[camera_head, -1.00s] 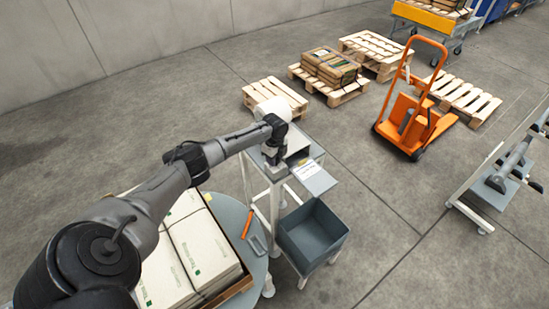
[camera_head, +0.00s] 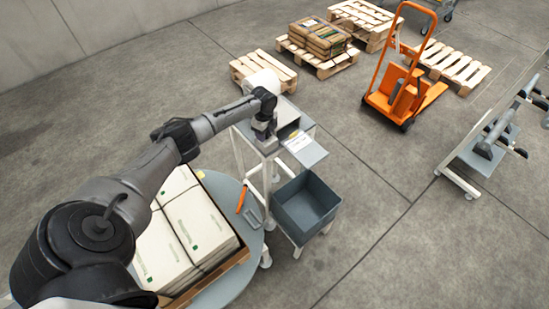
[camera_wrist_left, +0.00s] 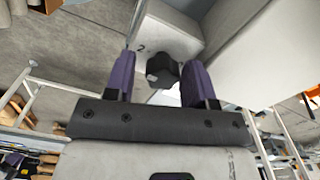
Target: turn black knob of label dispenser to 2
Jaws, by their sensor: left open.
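The label dispenser (camera_head: 286,115) is a grey box with a pale label (camera_head: 298,141) at its front, on a tall stand in the middle of the head view. My left gripper (camera_head: 264,131) is at its left side, its fingers hard to see there. In the left wrist view, the black knob (camera_wrist_left: 162,72) sits on the dispenser's pale face (camera_wrist_left: 168,35), between the two purple fingers of my open left gripper (camera_wrist_left: 158,62). The knob is nearer the right finger; I cannot tell if they touch. A "2" mark shows up-left of the knob. My right gripper is not in view.
A grey bin (camera_head: 306,206) stands low in front of the dispenser stand. A round table (camera_head: 256,243) with white packs (camera_head: 192,222) lies under my left arm. An orange pallet truck (camera_head: 400,88) and wooden pallets (camera_head: 263,67) stand farther back.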

